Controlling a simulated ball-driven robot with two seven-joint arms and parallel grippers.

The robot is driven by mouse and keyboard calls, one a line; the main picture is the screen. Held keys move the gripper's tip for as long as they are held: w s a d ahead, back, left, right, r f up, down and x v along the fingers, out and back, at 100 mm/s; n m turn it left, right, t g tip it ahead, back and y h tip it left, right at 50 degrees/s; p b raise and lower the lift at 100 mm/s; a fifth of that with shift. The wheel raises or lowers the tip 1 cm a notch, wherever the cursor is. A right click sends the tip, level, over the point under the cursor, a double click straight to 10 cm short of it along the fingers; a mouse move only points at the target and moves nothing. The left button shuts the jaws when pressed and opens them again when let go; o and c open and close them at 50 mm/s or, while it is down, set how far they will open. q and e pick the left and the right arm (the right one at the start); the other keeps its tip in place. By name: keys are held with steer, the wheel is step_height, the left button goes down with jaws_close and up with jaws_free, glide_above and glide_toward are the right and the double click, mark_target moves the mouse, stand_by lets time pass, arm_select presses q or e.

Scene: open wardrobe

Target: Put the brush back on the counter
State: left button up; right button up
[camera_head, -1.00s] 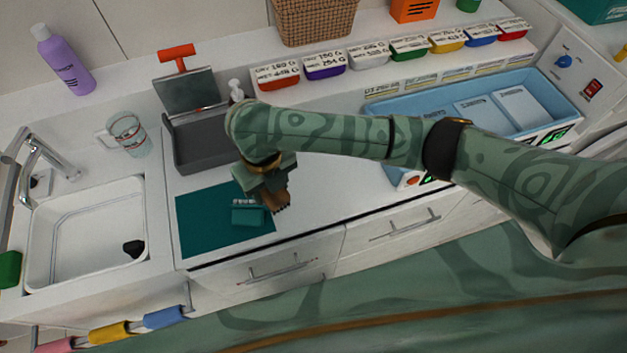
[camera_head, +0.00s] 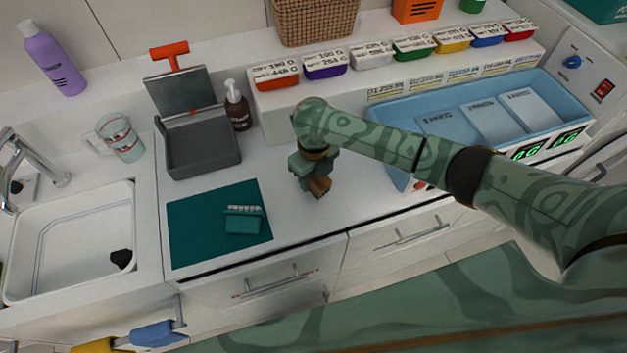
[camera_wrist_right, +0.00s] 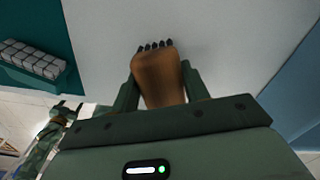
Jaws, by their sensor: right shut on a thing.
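The brush (camera_head: 320,187) with a brown body and short dark bristles is held in my right gripper (camera_head: 315,178). In the right wrist view the brush (camera_wrist_right: 160,78) sits between the two fingers, bristles pointing away from the palm. My right gripper is over the white counter (camera_head: 290,215), right of the teal mat; I cannot tell whether the brush touches the counter. What seems to be my left gripper (camera_wrist_right: 66,110) shows small at the lower left of the right wrist view, too small to read.
A grey open box (camera_head: 200,160) and a brown pump bottle (camera_head: 237,108) stand behind. A blue tray (camera_head: 400,165) is to the right, the sink (camera_head: 60,250) to the left.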

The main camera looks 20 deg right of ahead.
steer(key=shift+f, duration=0.9)
steer(key=shift+f, duration=0.1)
steer(key=o, duration=0.9)
step_height(320, 180, up, 12)
steer(key=p, duration=0.4)
